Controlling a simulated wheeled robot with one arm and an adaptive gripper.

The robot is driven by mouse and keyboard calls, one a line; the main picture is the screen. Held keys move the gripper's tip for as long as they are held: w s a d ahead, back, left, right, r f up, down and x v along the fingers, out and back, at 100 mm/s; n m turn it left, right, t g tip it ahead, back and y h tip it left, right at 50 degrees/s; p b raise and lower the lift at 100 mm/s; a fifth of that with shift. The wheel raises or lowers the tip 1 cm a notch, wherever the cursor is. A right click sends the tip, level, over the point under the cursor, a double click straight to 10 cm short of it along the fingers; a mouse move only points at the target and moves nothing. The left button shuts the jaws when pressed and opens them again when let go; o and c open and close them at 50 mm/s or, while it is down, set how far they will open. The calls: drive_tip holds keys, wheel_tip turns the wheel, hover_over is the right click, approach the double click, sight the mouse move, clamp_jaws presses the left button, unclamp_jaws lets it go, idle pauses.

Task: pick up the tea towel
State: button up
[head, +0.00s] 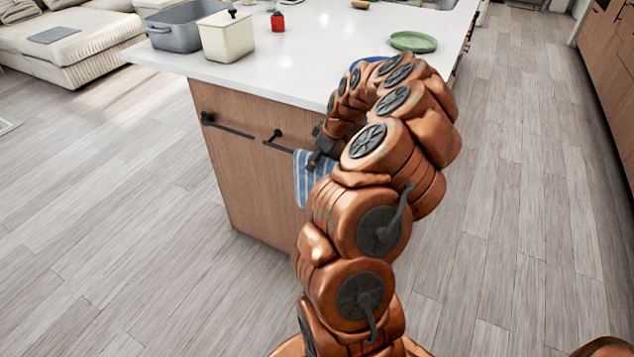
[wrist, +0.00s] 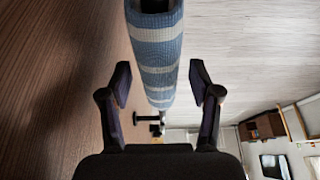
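The tea towel (head: 303,179) is blue with pale stripes and hangs from a dark rail on the end panel of the island. My arm hides part of it in the head view. In the wrist view the towel (wrist: 157,55) hangs between the two fingers of my gripper (wrist: 160,92). The fingers are apart, with a gap on each side of the cloth. My gripper (head: 318,150) shows only partly in the head view, close beside the towel.
The island's wooden panel (head: 245,190) has a dark rail (head: 228,128). The floor around is clear.

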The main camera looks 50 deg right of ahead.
drive_tip(key=c, duration=1)
drive_tip(key=shift+o, duration=0.2)
drive_tip(key=shift+r, duration=0.15)
